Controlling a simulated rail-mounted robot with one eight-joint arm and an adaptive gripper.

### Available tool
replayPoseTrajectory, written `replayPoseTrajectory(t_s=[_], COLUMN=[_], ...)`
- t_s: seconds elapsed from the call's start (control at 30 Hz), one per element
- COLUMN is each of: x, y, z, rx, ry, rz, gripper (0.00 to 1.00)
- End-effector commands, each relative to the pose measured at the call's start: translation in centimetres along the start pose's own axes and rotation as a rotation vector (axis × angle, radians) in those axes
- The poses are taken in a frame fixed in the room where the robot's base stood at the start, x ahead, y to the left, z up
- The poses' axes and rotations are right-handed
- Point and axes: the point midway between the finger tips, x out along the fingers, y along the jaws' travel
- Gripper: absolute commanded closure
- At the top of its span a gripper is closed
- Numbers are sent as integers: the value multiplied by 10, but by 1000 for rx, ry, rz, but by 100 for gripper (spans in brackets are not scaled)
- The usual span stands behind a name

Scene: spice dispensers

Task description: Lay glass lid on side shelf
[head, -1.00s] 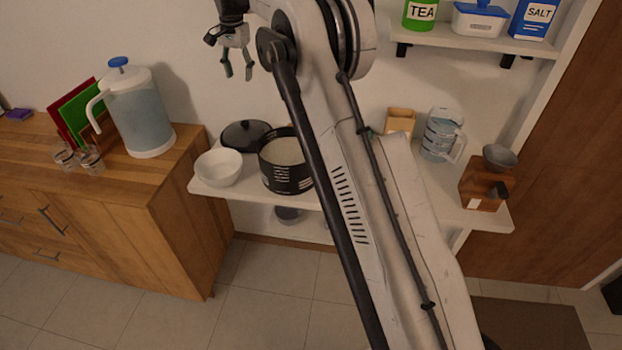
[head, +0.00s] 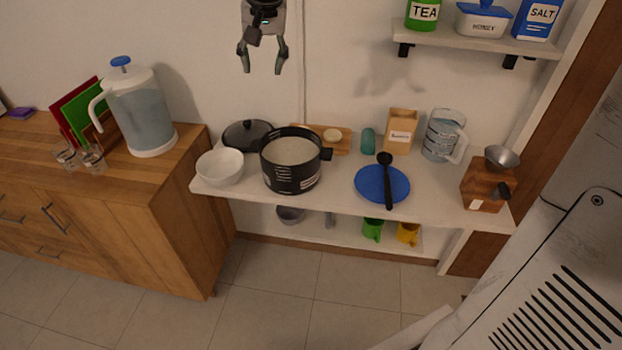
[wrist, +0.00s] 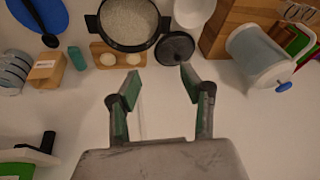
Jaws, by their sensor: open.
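A dark round lid with a knob (head: 247,134) rests on the white side shelf (head: 335,186), behind the bowl and the pot. I cannot tell whether it lies flat or leans. In the wrist view the lid (wrist: 175,48) shows just beyond my right fingertip. The black pot (head: 290,172) is uncovered and holds pale contents. My gripper (head: 264,71) is open and empty, high above the back of the shelf near the wall. Its spread green-padded fingers (wrist: 160,76) frame only bare wall.
A white bowl (head: 220,167) stands left of the pot. A small board (head: 343,144), a blue plate (head: 370,190) with a black ladle, a carton (head: 401,130), a measuring jug (head: 442,136) and a grinder (head: 487,182) crowd the shelf. A wooden cabinet (head: 185,220) adjoins at left.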

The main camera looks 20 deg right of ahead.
Motion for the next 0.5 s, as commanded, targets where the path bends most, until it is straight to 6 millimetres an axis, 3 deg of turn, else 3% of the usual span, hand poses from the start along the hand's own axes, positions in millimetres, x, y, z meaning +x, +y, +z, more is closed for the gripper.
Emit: replayPoseTrajectory(t_s=[0.03, 0.23, 0.5], x=[-6, -18, -17], y=[6, 28, 59], z=[17, 78, 162], rx=[-17, -96, -201], ry=[12, 65, 140], rz=[-5, -21, -38], gripper=[59, 59, 59])
